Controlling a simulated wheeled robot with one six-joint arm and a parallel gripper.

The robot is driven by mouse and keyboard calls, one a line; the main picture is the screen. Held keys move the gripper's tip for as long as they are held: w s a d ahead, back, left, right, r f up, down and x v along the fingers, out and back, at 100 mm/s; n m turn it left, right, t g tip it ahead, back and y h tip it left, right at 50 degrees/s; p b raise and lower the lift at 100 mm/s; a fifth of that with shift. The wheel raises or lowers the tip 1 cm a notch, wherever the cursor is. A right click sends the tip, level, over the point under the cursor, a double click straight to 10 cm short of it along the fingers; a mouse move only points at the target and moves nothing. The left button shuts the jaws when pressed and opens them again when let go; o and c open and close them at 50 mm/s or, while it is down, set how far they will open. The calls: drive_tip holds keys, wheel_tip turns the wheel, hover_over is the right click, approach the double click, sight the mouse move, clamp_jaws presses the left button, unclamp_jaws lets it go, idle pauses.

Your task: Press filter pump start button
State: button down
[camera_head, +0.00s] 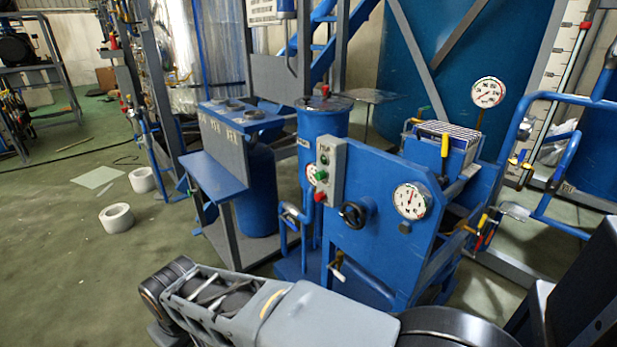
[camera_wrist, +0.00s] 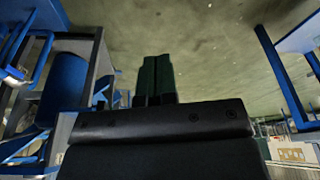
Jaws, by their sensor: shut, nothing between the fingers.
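A grey control box (camera_head: 331,172) is fixed to the blue pump frame, in the middle of the head view. It carries a green button (camera_head: 321,175) and a red button (camera_head: 319,196) below it, with a small dark part near its top. In the wrist view my gripper (camera_wrist: 157,62) is shut and empty, its two dark fingers side by side over the green floor. The control box does not show clearly there. In the head view my arm lies low in front of the blue frame, well apart from the box; the fingers are not clear there.
A blue filter cylinder (camera_head: 323,125) stands beside the box. A blue panel (camera_head: 370,225) has a black knob (camera_head: 355,214) and a round gauge (camera_head: 412,201). A blue side table (camera_head: 213,176) stands left. White rolls (camera_head: 117,218) lie on the open floor.

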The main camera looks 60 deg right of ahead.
sight(316, 176)
drive_tip(key=shift+s, duration=0.1)
drive_tip(key=w+d+r+n+g+h, duration=0.1)
drive_tip(key=d+r+n+h, duration=0.3)
drive_tip(key=d, duration=0.6)
drive_tip(key=w+d+r+n+g+h+p, duration=0.1)
drive_tip(key=w+d+r+n+g+h, duration=0.1)
drive_tip(key=d+r+n+g+h, duration=0.2)
drive_tip(key=w+d+r+n+g+h+p, duration=0.1)
drive_tip(key=d+n+h, duration=0.5)
drive_tip(key=d, duration=1)
wheel_tip(316, 176, up, 3)
drive_tip(key=w+g+h, duration=0.1)
drive_tip(key=g+h, duration=0.1)
drive_tip(key=h, duration=0.1)
drive_tip(key=shift+d, duration=0.25)
drive_tip(key=b+x, duration=0.3)
drive_tip(key=x, duration=0.9)
drive_tip(key=shift+s+d+b, duration=0.15)
drive_tip(key=shift+d+b, duration=0.1)
drive_tip(key=shift+b, duration=0.05)
drive_tip(key=shift+s+d+r, duration=0.1)
drive_tip(key=shift+s+d, duration=0.1)
drive_tip(key=shift+d, duration=0.5)
